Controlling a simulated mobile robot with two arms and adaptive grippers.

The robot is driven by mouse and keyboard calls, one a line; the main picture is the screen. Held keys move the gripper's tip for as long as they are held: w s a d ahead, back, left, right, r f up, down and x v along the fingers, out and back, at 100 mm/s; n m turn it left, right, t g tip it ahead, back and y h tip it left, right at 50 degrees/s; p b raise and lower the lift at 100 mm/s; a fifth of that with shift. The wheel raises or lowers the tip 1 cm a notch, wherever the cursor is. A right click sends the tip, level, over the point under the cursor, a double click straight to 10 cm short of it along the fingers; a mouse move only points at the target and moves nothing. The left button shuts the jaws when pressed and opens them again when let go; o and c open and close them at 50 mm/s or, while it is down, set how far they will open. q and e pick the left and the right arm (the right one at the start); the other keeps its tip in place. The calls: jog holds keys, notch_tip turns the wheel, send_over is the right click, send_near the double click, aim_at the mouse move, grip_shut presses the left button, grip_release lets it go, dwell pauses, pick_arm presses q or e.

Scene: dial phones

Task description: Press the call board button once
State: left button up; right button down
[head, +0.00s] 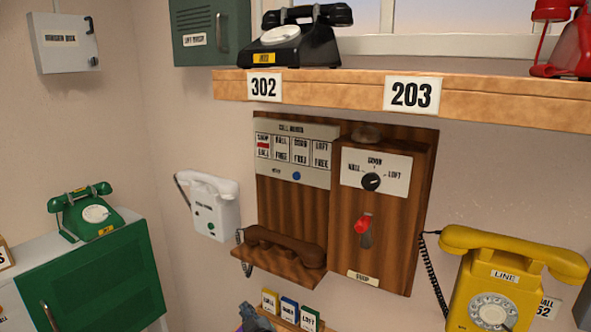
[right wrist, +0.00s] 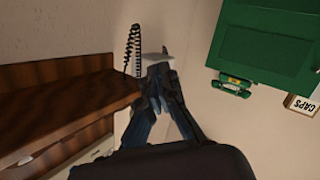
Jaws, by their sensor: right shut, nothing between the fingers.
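The call board (head: 262,172) is a pale panel on the wooden wall unit in the head view. It has a row of small windows; the leftmost reads CALL with a red mark, the others read FREE. A small blue round button (head: 296,176) sits on its lower edge. My right gripper (head: 248,312) shows only in part at the bottom edge of the head view, well below the board and apart from it. In the right wrist view its fingers (right wrist: 157,75) are together and empty. My left gripper is not in view.
A wooden shelf (head: 350,94) juts out above the board. The brown handset (head: 285,248) lies on a ledge below it. A selector dial (head: 371,182) and red lever (head: 362,225) are to the right. A white wall phone (head: 214,207) hangs left, a yellow phone (head: 490,280) stands right.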

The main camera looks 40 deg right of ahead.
aim_at(296, 176)
jog(key=d+r+m+t+h+p, duration=0.1)
jog(key=d+r+t+h, duration=0.1)
jog(key=r, duration=1.4)
jog(key=d+r+m+t+h+p, duration=0.1)
jog(key=d+r, duration=0.5)
jog(key=r, duration=1)
jog(key=t+h+p, duration=0.1)
jog(key=h, duration=0.1)
jog(key=shift+s+r+h+p, duration=0.25)
jog(key=shift+s+h+p, duration=0.05)
jog(key=shift+s+h, duration=0.1)
jog(key=shift+d, duration=0.1)
jog(key=w+d, duration=0.3)
jog(key=d, duration=0.5)
jog(key=shift+w+b, duration=0.2)
jog(key=shift+b, duration=0.25)
jog(key=shift+d, duration=0.1)
jog(key=shift+w+d, duration=0.15)
jog(key=shift+d, duration=0.15)
